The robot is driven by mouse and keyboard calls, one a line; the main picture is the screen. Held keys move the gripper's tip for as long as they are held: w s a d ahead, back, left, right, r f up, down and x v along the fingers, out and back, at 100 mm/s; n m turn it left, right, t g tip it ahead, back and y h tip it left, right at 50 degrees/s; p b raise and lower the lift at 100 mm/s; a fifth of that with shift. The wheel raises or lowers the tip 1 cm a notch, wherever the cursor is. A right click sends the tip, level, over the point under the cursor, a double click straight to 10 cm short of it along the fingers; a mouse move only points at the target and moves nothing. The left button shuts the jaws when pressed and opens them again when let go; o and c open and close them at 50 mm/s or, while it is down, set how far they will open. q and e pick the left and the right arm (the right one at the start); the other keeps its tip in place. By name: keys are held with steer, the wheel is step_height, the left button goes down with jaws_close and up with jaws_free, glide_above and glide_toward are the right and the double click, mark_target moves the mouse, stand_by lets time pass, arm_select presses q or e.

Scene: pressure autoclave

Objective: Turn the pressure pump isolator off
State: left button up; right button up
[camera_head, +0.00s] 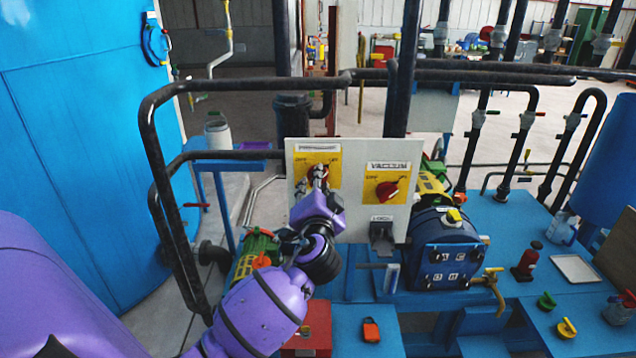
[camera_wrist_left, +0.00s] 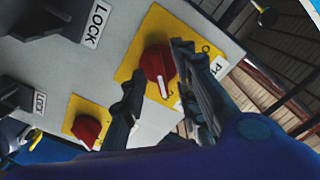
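The pressure isolator is a red rotary knob (camera_head: 319,171) on a yellow plate under a "PRESSURE" label, at the upper left of a pale panel (camera_head: 353,152). My left gripper (camera_head: 317,182) is in front of it and hides part of it. In the left wrist view, the red knob (camera_wrist_left: 157,63) sits between the two dark, spread fingers of my left gripper (camera_wrist_left: 160,72). Its white pointer slants toward the picture's bottom right. The right finger is very close to the knob; I cannot tell whether it touches. My right gripper is in neither view.
The vacuum knob (camera_head: 387,190), also red on yellow, is right of the pressure knob. A lock bracket (camera_head: 382,236) is below it. Black pipes (camera_head: 262,84) run behind and left of the panel. A blue motor (camera_head: 445,240) stands at the panel's lower right.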

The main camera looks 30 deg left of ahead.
arm_select(q)
steer(key=shift+w+a, duration=0.4)
steer(key=shift+w, duration=0.15)
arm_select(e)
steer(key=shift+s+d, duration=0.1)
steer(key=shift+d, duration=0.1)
arm_select(q)
jaws_close()
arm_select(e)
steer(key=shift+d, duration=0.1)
